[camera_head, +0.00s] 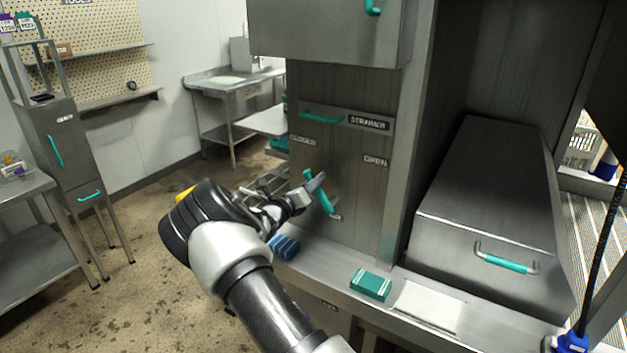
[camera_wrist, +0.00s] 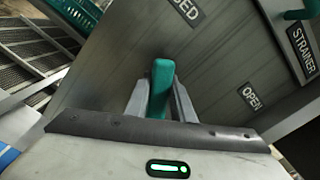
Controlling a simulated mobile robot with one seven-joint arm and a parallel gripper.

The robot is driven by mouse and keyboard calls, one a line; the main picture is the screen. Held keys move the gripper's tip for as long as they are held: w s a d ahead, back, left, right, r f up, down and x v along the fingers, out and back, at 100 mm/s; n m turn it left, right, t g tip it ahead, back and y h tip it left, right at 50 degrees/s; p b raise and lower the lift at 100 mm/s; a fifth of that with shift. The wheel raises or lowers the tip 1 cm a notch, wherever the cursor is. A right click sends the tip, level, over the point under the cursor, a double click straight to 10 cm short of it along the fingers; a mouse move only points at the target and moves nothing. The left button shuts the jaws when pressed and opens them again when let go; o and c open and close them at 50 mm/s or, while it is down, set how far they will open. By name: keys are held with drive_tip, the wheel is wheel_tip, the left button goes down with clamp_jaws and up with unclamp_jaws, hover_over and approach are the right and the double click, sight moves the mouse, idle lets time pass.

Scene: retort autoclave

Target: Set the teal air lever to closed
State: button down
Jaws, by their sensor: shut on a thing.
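The teal air lever (camera_head: 322,201) is on the grey metal front panel (camera_head: 345,185) of the machine. It leans up and to the left, its upper end toward the CLOSED label (camera_head: 302,141) and away from the OPEN label (camera_head: 376,161). My gripper (camera_head: 312,187) is at the lever's upper part, reaching in from the left. In the wrist view, the lever (camera_wrist: 161,88) stands between the two fingers of my gripper (camera_wrist: 160,100), which is shut on it. The CLOSED label, partly cut off, lies just beyond the lever's end there, and the OPEN label (camera_wrist: 250,96) is to the right.
A teal strainer handle (camera_head: 322,117) is above the lever, beside a STRAINER label (camera_head: 369,123). A blue item (camera_head: 284,247), a teal box (camera_head: 371,284) and a white sheet (camera_head: 428,305) lie on the ledge below. A large grey box (camera_head: 490,215) stands at right.

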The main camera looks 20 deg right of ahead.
drive_tip(key=shift+f, duration=0.1)
drive_tip(key=c, duration=1.5)
unclamp_jaws()
drive_tip(key=shift+a, duration=0.1)
drive_tip(key=v, duration=1.7)
drive_tip(key=shift+s+a+b, duration=0.1)
drive_tip(key=shift+s+b, duration=0.1)
drive_tip(key=shift+b, duration=0.15)
